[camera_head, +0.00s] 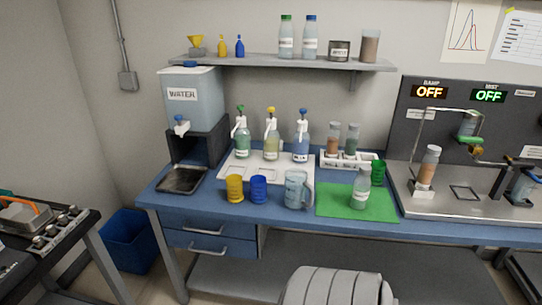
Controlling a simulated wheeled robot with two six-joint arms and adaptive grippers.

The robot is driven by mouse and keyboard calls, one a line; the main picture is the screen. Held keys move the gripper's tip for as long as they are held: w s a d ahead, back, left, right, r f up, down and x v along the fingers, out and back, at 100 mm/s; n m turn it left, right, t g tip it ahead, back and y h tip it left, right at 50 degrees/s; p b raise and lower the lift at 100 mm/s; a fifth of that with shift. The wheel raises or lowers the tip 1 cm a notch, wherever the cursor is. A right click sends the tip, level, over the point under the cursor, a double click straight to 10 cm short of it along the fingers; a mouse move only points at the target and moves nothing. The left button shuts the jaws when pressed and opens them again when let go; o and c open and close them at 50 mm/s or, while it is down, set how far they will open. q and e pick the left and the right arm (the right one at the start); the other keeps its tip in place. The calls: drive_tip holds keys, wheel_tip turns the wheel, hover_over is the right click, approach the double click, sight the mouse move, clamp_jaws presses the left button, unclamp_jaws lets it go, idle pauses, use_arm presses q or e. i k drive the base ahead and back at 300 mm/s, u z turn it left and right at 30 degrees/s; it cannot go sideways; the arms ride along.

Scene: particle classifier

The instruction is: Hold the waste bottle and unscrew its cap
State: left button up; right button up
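No label that reads as waste is legible, so I cannot tell for sure which one is the waste bottle. A clear bottle (361,190) with a pale label stands upright on the green mat (329,204) at the front of the blue bench. Its top looks closed, but the cap is too small to make out well. Neither of my grippers shows in this view, and nothing is holding either bottle.
A clear jug (297,189), a blue cup (258,189) and a yellow cup (234,188) stand left of the mat. A green cup (378,172) and a white rack (351,160) are behind it. Pump bottles stand on a white tray (226,171). The mat's left half is clear.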

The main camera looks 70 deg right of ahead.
sight(361, 184)
drive_tip(key=u, duration=0.9)
drive_tip(key=k, duration=1.75)
drive_tip(key=z, duration=1.6)
